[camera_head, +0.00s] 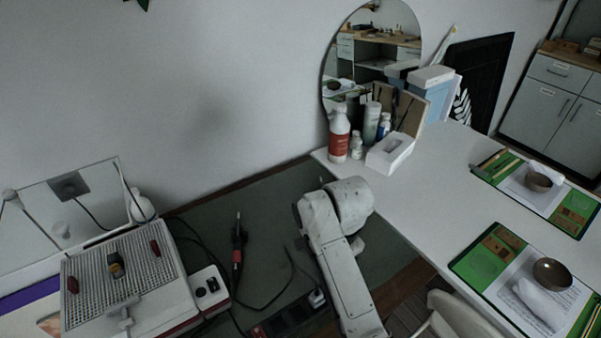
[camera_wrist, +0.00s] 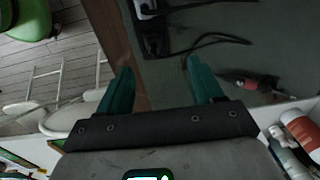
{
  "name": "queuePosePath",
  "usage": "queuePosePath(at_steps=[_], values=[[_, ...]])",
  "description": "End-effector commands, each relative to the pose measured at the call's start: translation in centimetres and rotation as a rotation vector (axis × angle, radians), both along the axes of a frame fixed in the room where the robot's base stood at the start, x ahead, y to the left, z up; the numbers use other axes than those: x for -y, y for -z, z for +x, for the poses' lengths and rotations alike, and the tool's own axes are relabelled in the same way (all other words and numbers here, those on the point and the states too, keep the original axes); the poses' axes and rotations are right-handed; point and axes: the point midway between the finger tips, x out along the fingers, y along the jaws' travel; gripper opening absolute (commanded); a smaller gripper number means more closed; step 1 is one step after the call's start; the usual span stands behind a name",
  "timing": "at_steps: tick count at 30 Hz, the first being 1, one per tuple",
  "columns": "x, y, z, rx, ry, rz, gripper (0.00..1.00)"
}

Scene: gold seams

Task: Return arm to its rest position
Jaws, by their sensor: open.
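My arm (camera_head: 338,250) reaches up over the dark green-grey work surface in the head view, with its bulky joint near the back edge. My gripper (camera_wrist: 158,66) shows in the wrist view with its two green fingers spread wide. Nothing is between the fingers. In the head view the fingers cannot be made out.
A red-and-black corded tool (camera_head: 238,245) lies left of my arm, beside a perforated-top machine (camera_head: 121,278). Bottles (camera_head: 339,135) and a white box (camera_head: 389,153) stand behind. Green mats with bowls (camera_head: 552,273) lie right. A white chair (camera_wrist: 66,118) stands beyond the edge.

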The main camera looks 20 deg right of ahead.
Motion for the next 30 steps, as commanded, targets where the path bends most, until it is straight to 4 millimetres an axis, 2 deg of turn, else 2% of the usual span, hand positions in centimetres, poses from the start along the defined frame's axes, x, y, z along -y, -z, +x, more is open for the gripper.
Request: queuePosePath(at_steps=[5, 8, 12, 18, 24, 27, 30], values=[[0.4, 0.6, -0.8, -0.001, -0.027, -0.002, 0.66], [1.4, 2.1, -3.0, 0.002, -0.110, -0.008, 0.66], [3.6, 4.7, -8.3, 0.009, -0.314, -0.021, 0.66], [6.1, 6.7, -17.1, 0.023, -0.648, -0.045, 0.66], [7.6, 6.6, -25.1, 0.032, -0.959, -0.071, 0.66], [7.9, 6.1, -27.9, 0.035, -1.072, -0.082, 0.66], [8.1, 5.7, -29.6, 0.038, -1.146, -0.090, 0.66]])
